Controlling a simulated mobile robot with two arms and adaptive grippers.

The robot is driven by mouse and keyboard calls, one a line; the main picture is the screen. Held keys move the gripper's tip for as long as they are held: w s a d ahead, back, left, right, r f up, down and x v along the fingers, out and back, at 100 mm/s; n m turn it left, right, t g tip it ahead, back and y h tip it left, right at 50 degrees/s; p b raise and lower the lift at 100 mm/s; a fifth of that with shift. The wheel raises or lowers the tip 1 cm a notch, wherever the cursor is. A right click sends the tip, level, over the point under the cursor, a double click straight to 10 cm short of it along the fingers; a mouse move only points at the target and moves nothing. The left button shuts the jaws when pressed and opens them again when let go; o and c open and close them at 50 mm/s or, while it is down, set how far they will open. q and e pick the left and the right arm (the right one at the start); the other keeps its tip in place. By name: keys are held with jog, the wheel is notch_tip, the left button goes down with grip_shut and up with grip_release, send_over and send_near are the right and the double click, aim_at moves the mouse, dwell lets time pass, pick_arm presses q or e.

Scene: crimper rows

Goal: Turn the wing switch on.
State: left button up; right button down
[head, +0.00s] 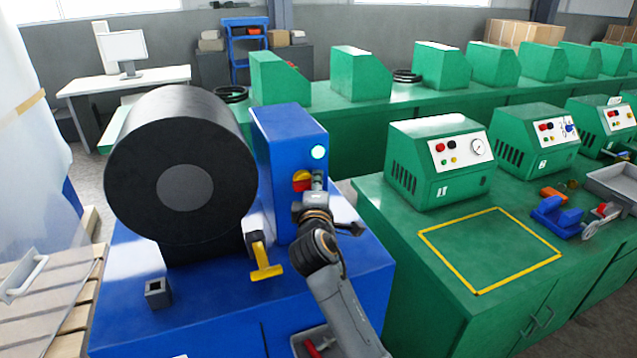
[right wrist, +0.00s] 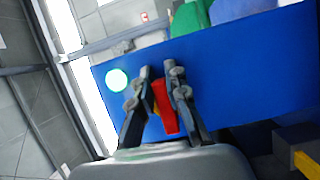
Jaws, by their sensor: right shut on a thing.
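The wing switch (head: 301,186) is a red handle on a yellow base, on the front of the blue upright box (head: 283,150). In the right wrist view the red handle (right wrist: 165,108) lies between the two fingers, with some yellow beside it. My right gripper (head: 318,181) is shut on the handle; its fingers also show in the right wrist view (right wrist: 159,72). They partly hide the switch in the head view. A round lamp (head: 318,152) above the switch glows pale green-white, and also shows in the right wrist view (right wrist: 117,80). My left gripper is not in view.
A large black drum (head: 180,130) stands left of the box on the blue bench (head: 215,290). A yellow T-shaped handle (head: 265,262) sticks up below the box. At right, a green bench (head: 385,215) carries green machines (head: 440,160) and a bare yellow-outlined square (head: 490,250).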

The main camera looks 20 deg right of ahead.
jog(key=shift+a+f, duration=0.2)
jog(key=shift+f, duration=0.1)
jog(key=c, duration=1.3)
grip_release()
jog(key=shift+a+r, duration=0.15)
jog(key=shift+w, duration=0.1)
jog(key=v, duration=1.2)
